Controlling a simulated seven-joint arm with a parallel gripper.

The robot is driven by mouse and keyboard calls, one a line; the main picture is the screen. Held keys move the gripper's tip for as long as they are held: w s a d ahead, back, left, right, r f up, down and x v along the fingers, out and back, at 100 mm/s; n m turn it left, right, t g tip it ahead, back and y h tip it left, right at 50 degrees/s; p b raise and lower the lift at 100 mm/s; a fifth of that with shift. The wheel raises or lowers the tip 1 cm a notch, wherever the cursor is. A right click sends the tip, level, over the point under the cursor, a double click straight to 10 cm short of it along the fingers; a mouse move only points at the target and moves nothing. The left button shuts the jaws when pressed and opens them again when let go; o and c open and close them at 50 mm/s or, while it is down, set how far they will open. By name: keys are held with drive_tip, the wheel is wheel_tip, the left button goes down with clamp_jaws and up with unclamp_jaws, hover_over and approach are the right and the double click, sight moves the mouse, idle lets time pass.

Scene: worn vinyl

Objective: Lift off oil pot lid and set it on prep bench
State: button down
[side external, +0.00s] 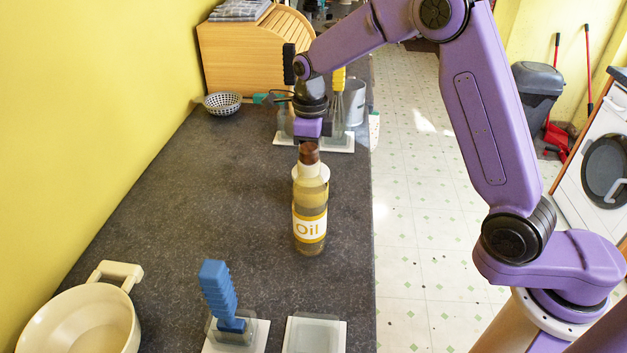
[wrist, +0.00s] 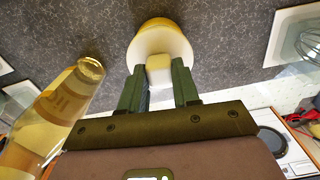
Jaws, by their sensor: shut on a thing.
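In the wrist view my gripper (wrist: 159,80) is shut on the pale block-like knob (wrist: 159,66) of a round cream piece (wrist: 160,38), which looks like the pot lid. In the side view my gripper (side external: 309,143) is behind the oil bottle's brown cap, its fingers mostly hidden. A pale edge of the cream piece (side external: 325,172) shows behind the bottle neck. I cannot tell whether a pot is under it or whether it is raised. The dark prep bench (side external: 200,190) runs beneath.
The oil bottle (side external: 309,215) stands upright close to my gripper; it also shows in the wrist view (wrist: 55,115). A whisk (side external: 338,105) stands behind. A blue-handled tool (side external: 217,290), an empty white holder (side external: 314,335) and a cream pan (side external: 85,320) are in front. The left bench middle is clear.

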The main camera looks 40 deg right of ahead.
drive_tip(key=shift+r, duration=1.15)
drive_tip(key=shift+d, duration=0.1)
drive_tip(key=d+f, duration=0.2)
drive_tip(key=d, duration=1)
drive_tip(key=shift+w+f, duration=0.15)
drive_tip(key=shift+w, duration=0.05)
drive_tip(key=shift+f, duration=2.4)
drive_tip(key=shift+f, duration=0.6)
drive_tip(key=c, duration=0.7)
unclamp_jaws()
drive_tip(key=shift+c, duration=0.2)
